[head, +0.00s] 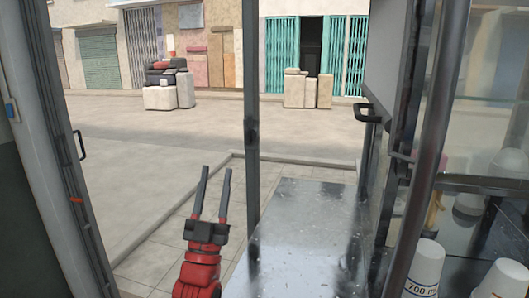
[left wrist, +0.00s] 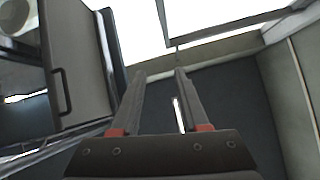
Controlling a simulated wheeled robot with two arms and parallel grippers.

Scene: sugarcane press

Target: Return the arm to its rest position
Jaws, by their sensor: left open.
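My left gripper (head: 213,190) is in the lower middle of the head view, on a red arm. Its two dark fingers point up and stand apart with nothing between them. It is left of a dark upright post (head: 251,120) and of the wet metal counter (head: 305,225), apart from both as far as I can tell. In the left wrist view the open fingers (left wrist: 160,75) are empty too, with dark panels and a bright opening beyond them. My right gripper is not in view.
A metal cabinet with a black handle (head: 375,113) stands at the right. White cups (head: 427,262) sit on a shelf at the lower right. A grey door frame (head: 60,170) with a handle is at the left. Paved ground beyond is open, with stacked blocks (head: 168,88) far off.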

